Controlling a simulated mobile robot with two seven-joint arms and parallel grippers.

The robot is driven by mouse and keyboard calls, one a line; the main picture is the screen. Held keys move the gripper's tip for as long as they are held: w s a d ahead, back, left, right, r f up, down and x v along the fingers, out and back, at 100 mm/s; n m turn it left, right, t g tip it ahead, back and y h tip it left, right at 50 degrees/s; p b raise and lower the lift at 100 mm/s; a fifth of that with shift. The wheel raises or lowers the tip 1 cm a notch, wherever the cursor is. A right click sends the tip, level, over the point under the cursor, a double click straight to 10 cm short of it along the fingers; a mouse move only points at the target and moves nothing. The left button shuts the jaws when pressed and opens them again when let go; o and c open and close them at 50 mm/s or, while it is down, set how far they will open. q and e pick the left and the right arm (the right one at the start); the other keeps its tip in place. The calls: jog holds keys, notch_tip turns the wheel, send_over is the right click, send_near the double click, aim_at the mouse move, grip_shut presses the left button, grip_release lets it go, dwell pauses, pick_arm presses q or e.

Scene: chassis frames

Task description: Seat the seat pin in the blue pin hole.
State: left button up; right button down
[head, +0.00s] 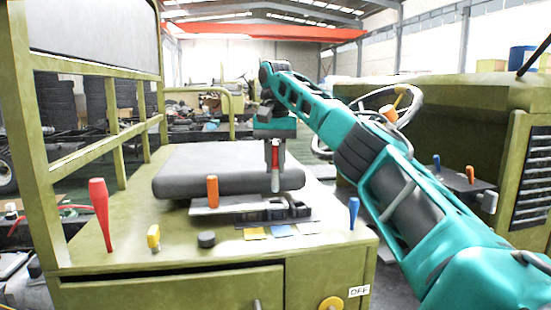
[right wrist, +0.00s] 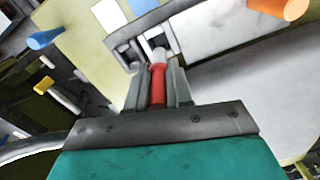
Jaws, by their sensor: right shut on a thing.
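My right gripper (head: 275,164) is shut on the seat pin (head: 275,182), which has a red body and a pale grey lower end. The pin hangs upright, in front of the grey seat cushion. In the right wrist view the red pin (right wrist: 157,86) sits between the fingers (right wrist: 158,92), its pale tip near a dark bracket with openings (right wrist: 130,55). The bracket also shows in the head view (head: 272,214). A blue marker (head: 281,230) lies in front of it, between a yellow and a white one. Whether the tip touches a hole cannot be told. My left gripper is out of view.
The grey cushion (head: 220,168) sits on the olive seat box (head: 130,262). An orange handle (head: 212,191) stands left of the bracket. A red handle (head: 101,212), yellow knob (head: 153,236), black knob (head: 206,240) and blue lever (head: 353,212) stand on the box top.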

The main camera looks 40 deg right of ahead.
aim_at(275, 189)
jog(key=shift+f, duration=0.7)
jog(key=shift+r, duration=0.1)
dwell(0.4)
jog(key=shift+p, duration=0.7)
dwell(0.8)
jog(key=shift+f+b, duration=0.45)
jog(key=shift+f, duration=0.7)
